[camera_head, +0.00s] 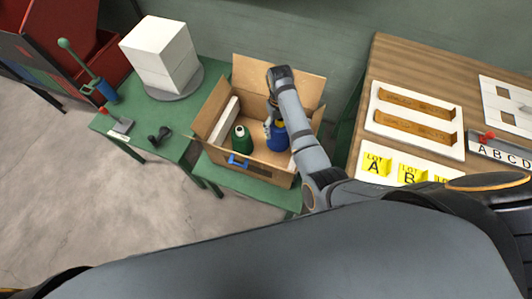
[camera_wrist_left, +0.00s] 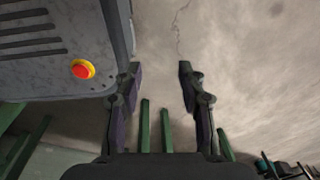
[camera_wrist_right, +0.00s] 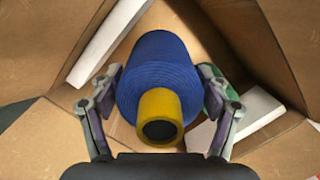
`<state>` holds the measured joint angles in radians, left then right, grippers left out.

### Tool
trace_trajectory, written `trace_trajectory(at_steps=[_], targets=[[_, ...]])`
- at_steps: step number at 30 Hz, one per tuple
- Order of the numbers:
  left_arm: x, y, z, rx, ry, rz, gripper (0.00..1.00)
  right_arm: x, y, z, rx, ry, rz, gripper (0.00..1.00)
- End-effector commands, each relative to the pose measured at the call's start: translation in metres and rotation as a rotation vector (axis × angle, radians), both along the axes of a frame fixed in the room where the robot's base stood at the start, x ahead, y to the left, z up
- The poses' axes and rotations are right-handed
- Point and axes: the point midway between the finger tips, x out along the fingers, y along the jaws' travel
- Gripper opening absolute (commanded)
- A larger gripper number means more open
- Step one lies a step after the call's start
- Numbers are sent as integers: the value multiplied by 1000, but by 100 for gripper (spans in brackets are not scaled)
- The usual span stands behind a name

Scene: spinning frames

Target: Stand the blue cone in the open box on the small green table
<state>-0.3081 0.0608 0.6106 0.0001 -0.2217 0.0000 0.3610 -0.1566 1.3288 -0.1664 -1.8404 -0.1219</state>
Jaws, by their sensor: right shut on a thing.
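The open cardboard box (camera_head: 262,170) stands on the small green table (camera_head: 256,187), flaps spread. The blue cone (camera_head: 279,137) is inside the box at its right side, roughly upright. In the right wrist view the blue cone (camera_wrist_right: 153,65) shows its yellow tip toward the camera. My right gripper (camera_head: 272,124) reaches down into the box; its fingers (camera_wrist_right: 158,75) are shut on the cone from both sides. Whether the cone's base touches the box floor is hidden. My left gripper (camera_wrist_left: 160,68) is open and empty above the bare floor.
A green cone (camera_head: 241,140) stands in the box left of the blue one, near a white slab (camera_head: 225,120). A blue piece (camera_head: 237,161) is at the box's front edge. A wooden table (camera_head: 400,70) with trays is on the right; another green table (camera_head: 140,140) is left.

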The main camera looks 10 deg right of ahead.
Motion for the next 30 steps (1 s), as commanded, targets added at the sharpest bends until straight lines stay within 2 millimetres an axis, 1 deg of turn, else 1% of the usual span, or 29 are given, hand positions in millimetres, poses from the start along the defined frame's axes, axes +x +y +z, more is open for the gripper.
trace_trajectory(at_steps=[1, 4, 7, 11, 12, 14, 18, 21, 26, 28, 30], targets=[[5, 3, -17, 3, -8, -1, 40, 3, 3, -15, 2, -2, 10, 20], [16, 12, -23, 15, -24, -5, 40, 7, 5, -20, 0, -3, 26, 20], [21, 19, -25, 23, -32, -9, 40, 8, 6, -22, 0, -2, 33, 20], [19, 19, -24, 23, -30, -9, 40, 9, 6, -22, 0, -1, 36, 20], [19, 19, -25, 23, -29, -9, 40, 8, 6, -25, -1, 0, 36, 20], [17, 19, -27, 23, -27, -9, 40, 8, 6, -35, -1, 2, 36, 20], [13, 18, -33, 22, -21, -9, 40, 8, 6, -65, -2, 2, 36, 20], [11, 16, -36, 19, -18, -8, 40, 8, 6, -79, -2, 1, 35, 20], [11, 12, -37, 14, -17, -5, 40, 9, 6, -84, -1, -2, 35, 20], [11, 12, -40, 14, -17, -5, 40, 8, 6, -92, -1, 0, 35, 20], [11, 12, -44, 14, -17, -6, 40, 8, 6, -105, -1, 1, 35, 20]])
